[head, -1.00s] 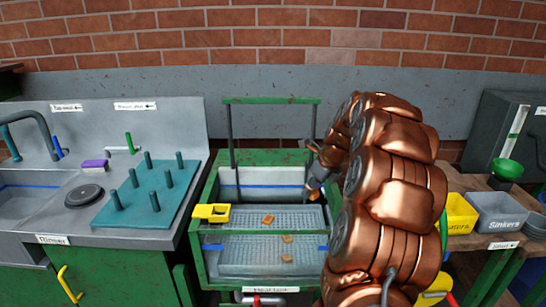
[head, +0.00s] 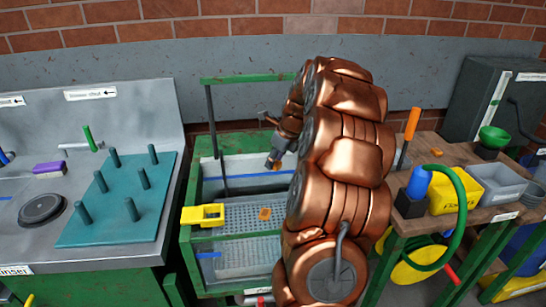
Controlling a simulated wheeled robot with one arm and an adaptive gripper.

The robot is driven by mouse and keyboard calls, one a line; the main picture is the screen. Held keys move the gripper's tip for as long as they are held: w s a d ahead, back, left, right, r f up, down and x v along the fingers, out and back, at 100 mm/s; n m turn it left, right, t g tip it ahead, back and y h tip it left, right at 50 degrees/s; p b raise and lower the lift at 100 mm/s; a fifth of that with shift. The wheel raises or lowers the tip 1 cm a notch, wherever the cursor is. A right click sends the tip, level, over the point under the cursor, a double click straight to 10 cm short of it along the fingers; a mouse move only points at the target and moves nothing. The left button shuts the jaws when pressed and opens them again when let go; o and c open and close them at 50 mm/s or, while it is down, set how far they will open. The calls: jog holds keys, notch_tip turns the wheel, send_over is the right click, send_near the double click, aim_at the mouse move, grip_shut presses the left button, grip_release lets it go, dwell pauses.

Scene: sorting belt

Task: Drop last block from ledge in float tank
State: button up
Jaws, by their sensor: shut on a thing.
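The float tank (head: 187,245) is a green-framed, clear-walled basin in the middle of the head view. My gripper (head: 276,163) is over its back part, pointing down, shut on a small orange-brown block (head: 276,167). The block is small and partly covered by the fingers; I cannot tell its exact height above the pale back section. Another orange-brown block (head: 264,213) lies in the tank's front part, over the perforated grey tray (head: 238,240). My copper arm hides the tank's right side and anything lying there.
A yellow holder (head: 203,215) sits on the tank's left rim. A green crossbar (head: 245,79) stands over the tank's back. Left is a sink counter with a teal peg board (head: 120,205).

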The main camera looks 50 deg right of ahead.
notch_tip(320, 180, down, 8)
jog(key=b, duration=0.4)
jog(key=shift+r, duration=0.15)
jog(key=o, duration=1.2)
jog(key=shift+s, duration=0.1)
jog(key=v, duration=1.2)
